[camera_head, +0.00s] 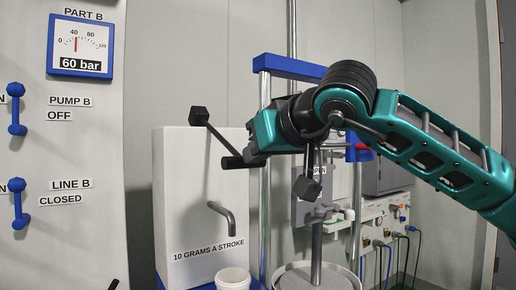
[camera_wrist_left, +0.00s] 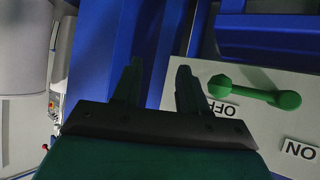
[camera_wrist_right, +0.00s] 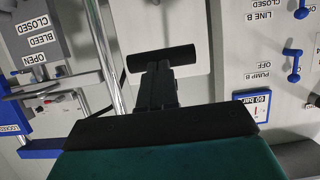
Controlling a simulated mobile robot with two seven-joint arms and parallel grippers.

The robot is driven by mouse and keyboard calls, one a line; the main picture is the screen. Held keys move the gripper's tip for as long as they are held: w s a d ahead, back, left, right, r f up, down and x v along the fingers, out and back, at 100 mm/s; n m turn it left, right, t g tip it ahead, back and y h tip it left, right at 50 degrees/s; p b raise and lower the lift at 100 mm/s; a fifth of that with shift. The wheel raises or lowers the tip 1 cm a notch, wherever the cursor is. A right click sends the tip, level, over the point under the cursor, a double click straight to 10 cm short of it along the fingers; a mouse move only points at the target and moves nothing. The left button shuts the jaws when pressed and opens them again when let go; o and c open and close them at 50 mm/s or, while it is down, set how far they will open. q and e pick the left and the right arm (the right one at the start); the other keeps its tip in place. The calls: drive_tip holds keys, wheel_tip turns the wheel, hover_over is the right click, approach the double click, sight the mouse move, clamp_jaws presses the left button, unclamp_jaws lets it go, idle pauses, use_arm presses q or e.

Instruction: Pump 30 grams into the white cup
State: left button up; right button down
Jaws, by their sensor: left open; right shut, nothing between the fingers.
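The white cup (camera_head: 234,279) stands below the bent grey spout (camera_head: 224,220) of a white box (camera_head: 185,185) labelled "10 GRAMS A STROKE". Its inside is mostly hidden. A black lever (camera_head: 218,139) runs from a block on the box down to a black bar handle (camera_head: 231,162). My right gripper (camera_head: 252,155) is shut and empty at this handle; the right wrist view shows the handle (camera_wrist_right: 178,57) across its fingertips, contact unclear. My left gripper (camera_wrist_left: 157,88) is open and empty, beside a green switch (camera_wrist_left: 255,92) marked OFF and ON. It is outside the head view.
A panel at left has a gauge (camera_head: 80,46) reading 60 bar, a blue PUMP B switch (camera_head: 16,108) at OFF and a blue LINE B switch (camera_head: 19,203) at CLOSED. A drum (camera_head: 290,280), a blue-topped frame (camera_head: 290,66) and hoses stand to the right.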

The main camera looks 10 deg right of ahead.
use_arm(q)
drive_tip(key=shift+s+a+r+p, duration=0.15)
drive_tip(key=shift+s+r+p, duration=0.35)
drive_tip(key=shift+p, duration=0.65)
use_arm(e)
drive_tip(key=r+v, duration=0.1)
drive_tip(key=v, duration=1.2)
drive_tip(key=shift+w+a+r, duration=0.15)
drive_tip(key=shift+w+r, duration=0.15)
drive_tip(key=shift+r, duration=0.05)
use_arm(q)
drive_tip(key=shift+r, duration=0.1)
